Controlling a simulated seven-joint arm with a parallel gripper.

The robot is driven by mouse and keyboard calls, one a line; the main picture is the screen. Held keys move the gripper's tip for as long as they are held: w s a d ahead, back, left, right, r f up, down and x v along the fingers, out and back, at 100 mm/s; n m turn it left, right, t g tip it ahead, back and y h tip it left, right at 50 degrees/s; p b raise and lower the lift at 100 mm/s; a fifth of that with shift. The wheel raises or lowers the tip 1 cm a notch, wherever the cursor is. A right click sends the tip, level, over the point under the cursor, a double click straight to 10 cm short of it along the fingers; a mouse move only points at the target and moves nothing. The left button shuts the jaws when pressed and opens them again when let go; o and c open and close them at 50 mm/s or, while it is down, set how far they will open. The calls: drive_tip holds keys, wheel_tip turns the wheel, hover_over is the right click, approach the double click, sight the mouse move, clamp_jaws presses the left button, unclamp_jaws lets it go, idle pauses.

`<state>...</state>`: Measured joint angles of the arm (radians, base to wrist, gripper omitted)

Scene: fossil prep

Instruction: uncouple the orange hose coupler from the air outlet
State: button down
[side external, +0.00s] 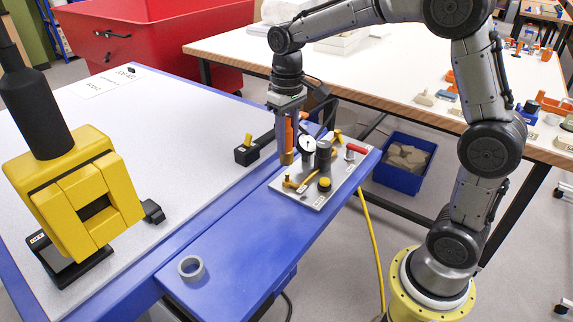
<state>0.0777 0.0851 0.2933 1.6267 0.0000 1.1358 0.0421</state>
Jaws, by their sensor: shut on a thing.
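My gripper (287,135) points down over the left back part of a metal fittings plate (312,202) on the blue bench edge. It is shut on an upright orange piece, which looks like the orange hose coupler (289,132). A tan-brown end shows just below it; whether that is a fingertip or part of the air outlet is unclear. The fingertips are small, and I cannot tell whether coupler and outlet are joined. The plate also carries a round gauge (307,145), a grey cylinder (323,156), a red-handled valve (356,149) and a yellow-topped knob (324,184).
A black block with a yellow tab (247,151) stands left of the plate. A tape roll (191,268) lies on the blue ledge. A large yellow device (75,195) is at left. A yellow hose (371,235) hangs below the plate, near a blue bin (404,165).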

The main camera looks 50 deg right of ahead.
sight(288, 118)
drive_tip(key=shift+r, duration=0.15)
idle(0.4)
drive_tip(key=shift+r, duration=2.4)
drive_tip(key=shift+m, duration=0.3)
drive_tip(key=s+a, duration=1.3)
drive_tip(key=s, duration=0.3)
drive_tip(key=shift+w+a+f, duration=0.85)
drive_tip(key=shift+w+f, duration=1.2)
drive_tip(key=shift+f, duration=0.1)
drive_tip(key=shift+w+a+f, duration=0.8)
drive_tip(key=shift+w+f, duration=1.3)
drive_tip(key=shift+f, duration=0.1)
drive_tip(key=shift+w+a+f, duration=0.85)
drive_tip(key=shift+w+f, duration=1.2)
drive_tip(key=shift+f, duration=0.1)
